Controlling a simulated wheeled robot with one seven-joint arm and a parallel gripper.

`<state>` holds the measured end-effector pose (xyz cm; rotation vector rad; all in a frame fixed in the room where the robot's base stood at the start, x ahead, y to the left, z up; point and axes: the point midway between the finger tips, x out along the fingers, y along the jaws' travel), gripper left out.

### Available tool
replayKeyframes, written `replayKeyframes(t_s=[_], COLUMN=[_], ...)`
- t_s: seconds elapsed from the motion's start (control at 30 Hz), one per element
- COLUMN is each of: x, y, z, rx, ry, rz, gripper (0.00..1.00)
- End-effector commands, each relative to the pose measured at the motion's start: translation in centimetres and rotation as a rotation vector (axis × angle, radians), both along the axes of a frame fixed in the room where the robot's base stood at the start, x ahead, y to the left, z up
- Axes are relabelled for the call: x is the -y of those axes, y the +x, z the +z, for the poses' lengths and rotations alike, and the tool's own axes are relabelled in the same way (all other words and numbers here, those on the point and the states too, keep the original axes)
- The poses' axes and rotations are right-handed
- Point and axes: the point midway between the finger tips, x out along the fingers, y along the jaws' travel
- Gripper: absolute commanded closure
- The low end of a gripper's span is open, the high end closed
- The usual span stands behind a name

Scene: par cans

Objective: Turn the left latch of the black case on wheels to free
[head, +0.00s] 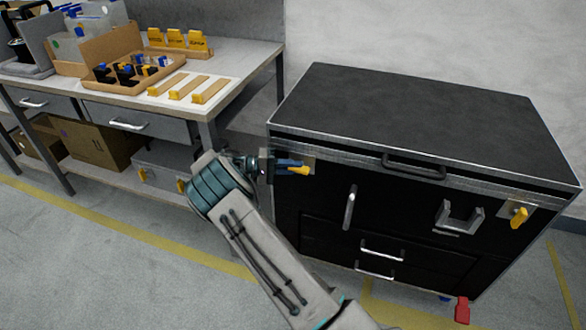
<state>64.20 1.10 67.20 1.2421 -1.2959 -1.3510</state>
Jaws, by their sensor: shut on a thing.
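The black case (420,110) stands on the floor at the right, its lid down. Its left latch (301,170) has a yellow handle on a metal plate near the upper left corner of the front. My gripper (291,169) reaches in from the left and is shut on this latch; the handle lies roughly level, its tip pointing right. The jaws hide part of the handle. The right latch (519,217) is a yellow handle on a similar plate near the upper right corner, and it hangs tilted downward.
A dark lid handle (413,167), a vertical handle (350,207), a grey bracket (459,217) and drawer handles (382,251) stand out from the case front. A workbench (240,62) with trays is at the left. A red pedal (462,311) sits low. Floor before the case is open.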

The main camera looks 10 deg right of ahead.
Motion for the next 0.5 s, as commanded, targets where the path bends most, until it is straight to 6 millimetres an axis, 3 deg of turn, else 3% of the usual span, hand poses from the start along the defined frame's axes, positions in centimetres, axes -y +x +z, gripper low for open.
replayKeyframes(t_s=[0.5], x=[-0.03], y=[0.03], z=[-0.25], rx=[-0.057], ry=[-0.098], rz=[0.002], gripper=[1.00])
